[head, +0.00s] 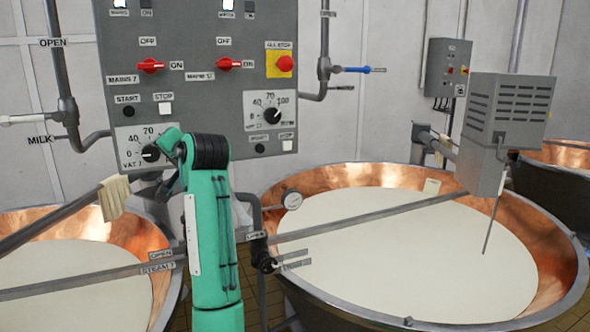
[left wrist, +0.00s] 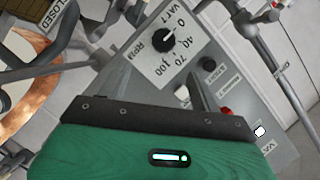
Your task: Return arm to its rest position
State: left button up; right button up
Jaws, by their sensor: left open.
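My green left arm (head: 213,235) rises from the bottom of the head view, with its black joint in front of the control panel (head: 190,50). Its hand is beside the VAT 7 dial's black knob (head: 150,153), and its fingertips are hidden there. In the left wrist view, my left gripper (left wrist: 161,76) is open, and the same knob (left wrist: 163,45) lies just beyond the fingers. I cannot tell whether they touch it. The dial plate is marked 0, 40, 70 and 100. My right gripper is in neither view.
A large copper vat (head: 548,228) of white liquid is at right, another (head: 150,238) at lower left. A grey motor box (head: 508,108) hangs over the right vat. Red switches (head: 151,66) sit above the dial.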

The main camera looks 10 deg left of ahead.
pick_arm(q)
jog(key=s+d+f+h, duration=0.15)
jog(key=s+f, duration=0.25)
jog(key=f, duration=0.8)
jog(key=s+d+f+g+h, duration=0.15)
jog(key=s+f, duration=0.25)
jog(key=f, duration=0.8)
jog(key=s+d+f+t+h, duration=0.15)
jog(key=s+f, duration=0.25)
jog(key=f, duration=0.7)
jog(key=s+d+f+g+h, duration=0.25)
jog(key=s+f, duration=0.35)
jog(key=s, duration=0.4)
jog(key=s+d+f+g+h, duration=0.25)
jog(key=s+d+f, duration=0.2)
jog(key=s, duration=0.65)
jog(key=s+d+f+g+h, duration=0.1)
jog(key=s+d+f+h, duration=0.2)
jog(key=s+f, duration=0.55)
notch_tip(320, 180, down, 27)
jog(key=s+g, duration=0.1)
jog(key=s, duration=0.1)
jog(key=s+a+f+m+g, duration=0.1)
jog(key=s+a+f, duration=0.2)
jog(key=s+f, duration=1.7)
jog(key=shift+f+g+y, duration=0.35)
jog(key=shift+f+g, duration=0.05)
jog(key=shift+f, duration=0.5)
